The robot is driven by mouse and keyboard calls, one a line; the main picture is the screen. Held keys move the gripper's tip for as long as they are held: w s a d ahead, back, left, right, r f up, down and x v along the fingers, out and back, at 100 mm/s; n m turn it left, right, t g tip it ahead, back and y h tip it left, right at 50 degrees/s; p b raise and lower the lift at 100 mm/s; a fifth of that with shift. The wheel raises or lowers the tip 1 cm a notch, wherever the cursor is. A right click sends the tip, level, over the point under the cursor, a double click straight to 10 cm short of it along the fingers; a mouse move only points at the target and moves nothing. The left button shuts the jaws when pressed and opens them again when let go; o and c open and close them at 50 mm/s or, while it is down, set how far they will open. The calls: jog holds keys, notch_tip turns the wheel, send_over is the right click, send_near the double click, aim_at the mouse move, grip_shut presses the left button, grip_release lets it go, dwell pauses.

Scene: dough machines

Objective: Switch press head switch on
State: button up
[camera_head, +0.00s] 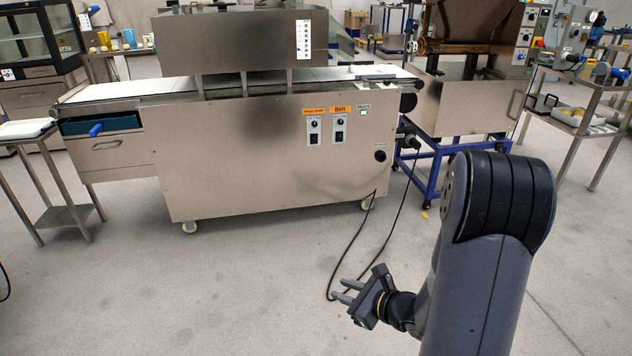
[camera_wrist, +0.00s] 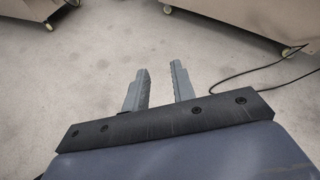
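A steel conveyor machine (camera_head: 240,170) stands ahead in the head view. Its front panel carries two small switch plates, a left one (camera_head: 314,130) under an orange label and a right one (camera_head: 340,130) under another orange label. My gripper (camera_head: 343,291) is low in front of the machine, well apart from the panel. In the wrist view my gripper (camera_wrist: 160,75) has its two fingers apart, with only floor between them.
Black cables (camera_head: 352,240) hang from the machine to the floor near my gripper. A blue-framed machine (camera_head: 465,110) stands at the right, a small steel table (camera_head: 50,165) at the left. The grey floor (camera_head: 240,285) before the machine is clear.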

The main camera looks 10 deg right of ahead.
jog(key=d+m+h, duration=0.1)
jog(key=d, duration=0.2)
jog(key=w+d+m+t+h+p, duration=0.1)
jog(key=d+m, duration=0.1)
jog(key=d, duration=0.1)
jog(key=w+d+f+m+t+h+p, duration=0.1)
jog(key=d+m, duration=0.1)
jog(key=d, duration=0.1)
jog(key=shift+w+d+h, duration=0.15)
jog(key=shift+w+h, duration=0.05)
jog(key=shift+h, duration=0.1)
jog(key=shift+c, duration=1.4)
jog(key=d+m+h, duration=0.1)
jog(key=d, duration=0.1)
jog(key=d+f+m+h+p, duration=0.1)
jog(key=d, duration=0.1)
jog(key=d+f+m+h, duration=0.1)
jog(key=d+m, duration=0.1)
jog(key=d, duration=0.1)
jog(key=shift+f+t+p, duration=0.1)
jog(key=shift+t+p, duration=0.2)
grip_shut()
jog(key=shift+s+d+f+h, duration=0.1)
jog(key=shift+d+f+h, duration=0.1)
jog(key=shift+d+h, duration=0.1)
